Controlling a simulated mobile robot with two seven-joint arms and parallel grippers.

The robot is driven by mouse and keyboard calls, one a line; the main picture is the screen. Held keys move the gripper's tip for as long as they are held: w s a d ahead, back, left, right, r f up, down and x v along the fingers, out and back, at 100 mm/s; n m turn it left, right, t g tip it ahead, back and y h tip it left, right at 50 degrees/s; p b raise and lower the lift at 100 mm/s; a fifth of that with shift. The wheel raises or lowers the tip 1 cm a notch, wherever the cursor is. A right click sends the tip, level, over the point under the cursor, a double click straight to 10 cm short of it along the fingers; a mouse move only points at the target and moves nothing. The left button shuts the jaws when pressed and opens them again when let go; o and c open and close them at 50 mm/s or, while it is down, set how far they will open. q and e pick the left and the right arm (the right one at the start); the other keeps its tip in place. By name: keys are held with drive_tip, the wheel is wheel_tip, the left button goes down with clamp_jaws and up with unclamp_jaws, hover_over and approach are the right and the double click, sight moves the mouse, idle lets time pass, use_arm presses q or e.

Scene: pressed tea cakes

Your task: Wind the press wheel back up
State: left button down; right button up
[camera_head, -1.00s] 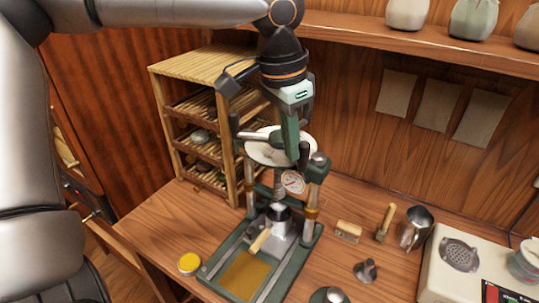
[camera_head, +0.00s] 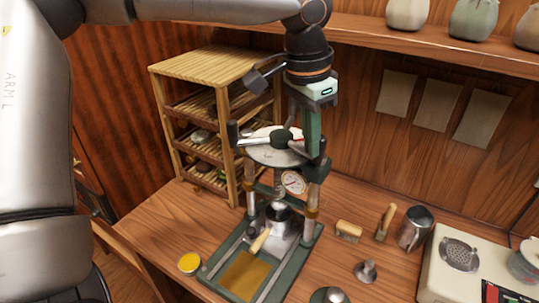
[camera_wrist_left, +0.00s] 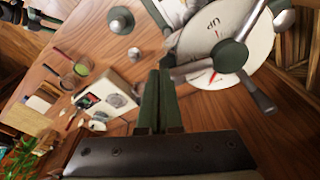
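The press (camera_head: 262,262) stands on the wooden counter, its wheel a pale disc (camera_head: 262,156) with a dark green hub (camera_head: 281,138) and metal spokes ending in dark grips. My left gripper (camera_head: 315,150) points down at the wheel's right side. In the left wrist view its fingers (camera_wrist_left: 159,85) are close together at the end of one spoke (camera_wrist_left: 190,69); the grip there is hidden between them, and they look shut on it. That view also shows the disc (camera_wrist_left: 205,28) with "UP" and a red pointer, and a free grip (camera_wrist_left: 259,95).
A slatted wooden rack (camera_head: 200,68) stands close behind and left of the press. A yellow tin (camera_head: 189,263) sits front left. A shelf (camera_head: 420,42) runs above.

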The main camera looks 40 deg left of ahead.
use_arm(q)
drive_tip(key=shift+w+d, duration=0.15)
drive_tip(key=shift+w, duration=0.05)
wheel_tip(320, 180, up, 8)
drive_tip(key=s, duration=0.1)
drive_tip(key=shift+s+f, duration=0.25)
drive_tip(key=shift+s, duration=0.05)
idle(1.2)
